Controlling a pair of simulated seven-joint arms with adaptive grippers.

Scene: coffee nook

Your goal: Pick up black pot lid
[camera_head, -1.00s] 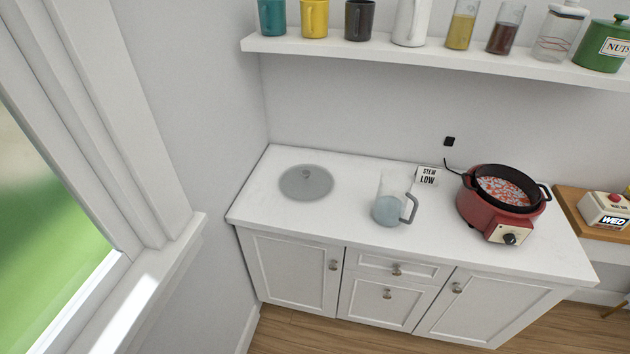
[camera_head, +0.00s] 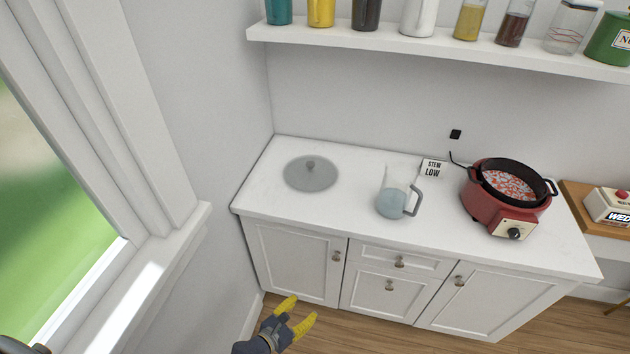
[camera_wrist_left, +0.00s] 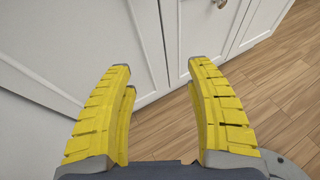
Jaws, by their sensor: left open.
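No lid that is clearly black shows. A black pot (camera_head: 515,196) without a lid sits in the red cooker at the right, with red and white pieces inside. My left gripper (camera_head: 301,309) is open and empty, low in front of the cabinet doors, below the counter and well away from the lid. Its yellow fingers (camera_wrist_left: 160,75) are spread apart in the left wrist view, facing the cabinets and wood floor. My right gripper is not in view.
A glass jug (camera_head: 393,198) with bluish liquid stands between lid and cooker. A "STEW LOW" card (camera_head: 433,169) stands behind it. A shelf (camera_head: 440,48) with cups and jars hangs above. The window wall is at the left. Bare counter (camera_head: 270,203) surrounds the lid.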

